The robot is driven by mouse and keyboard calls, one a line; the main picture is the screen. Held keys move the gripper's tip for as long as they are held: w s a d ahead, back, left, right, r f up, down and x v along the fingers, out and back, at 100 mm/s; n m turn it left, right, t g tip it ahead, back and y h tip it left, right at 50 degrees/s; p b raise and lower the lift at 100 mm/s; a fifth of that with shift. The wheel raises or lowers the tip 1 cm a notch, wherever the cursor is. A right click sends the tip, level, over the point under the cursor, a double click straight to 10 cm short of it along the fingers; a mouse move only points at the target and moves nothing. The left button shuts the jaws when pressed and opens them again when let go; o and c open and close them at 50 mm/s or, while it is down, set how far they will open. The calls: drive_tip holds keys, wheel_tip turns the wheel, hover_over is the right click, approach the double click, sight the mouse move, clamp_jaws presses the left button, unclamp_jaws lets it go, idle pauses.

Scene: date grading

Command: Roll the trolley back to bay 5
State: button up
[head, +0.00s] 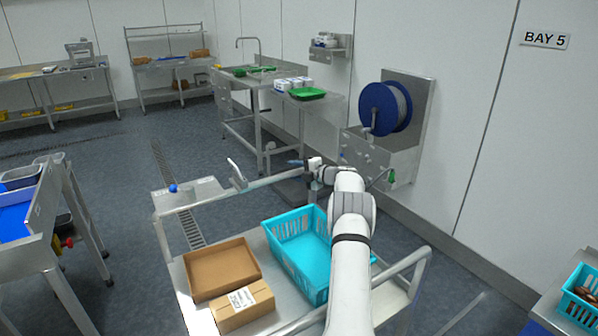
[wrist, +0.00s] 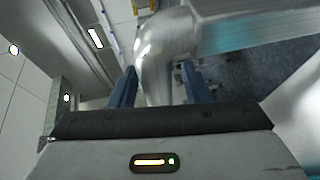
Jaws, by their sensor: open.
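The trolley (head: 251,247) stands in front of me in the head view, a metal cart with a tube rail (head: 262,184) along its far side. My gripper (head: 300,164) is at the right part of that far rail. In the wrist view, the two dark blue fingers of my gripper (wrist: 160,88) are apart, with a bent shiny metal tube (wrist: 158,60) between them. Contact with the tube cannot be told. The BAY 5 sign (head: 544,39) is on the white wall at upper right. My arm hides part of the trolley's right side.
On the trolley are a teal basket (head: 282,221), an open cardboard tray (head: 222,245) and a closed carton (head: 243,304). A hose reel (head: 378,107) hangs on the wall beyond. A metal table (head: 32,245) stands left, another (head: 541,318) at lower right. Floor is clear beyond the trolley's left.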

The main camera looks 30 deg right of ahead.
drive_tip(key=b+v, duration=0.1)
drive_tip(key=v, duration=0.6)
drive_tip(key=shift+s+d, duration=0.15)
drive_tip(key=shift+s, duration=0.15)
drive_tip(key=shift+r, duration=0.15)
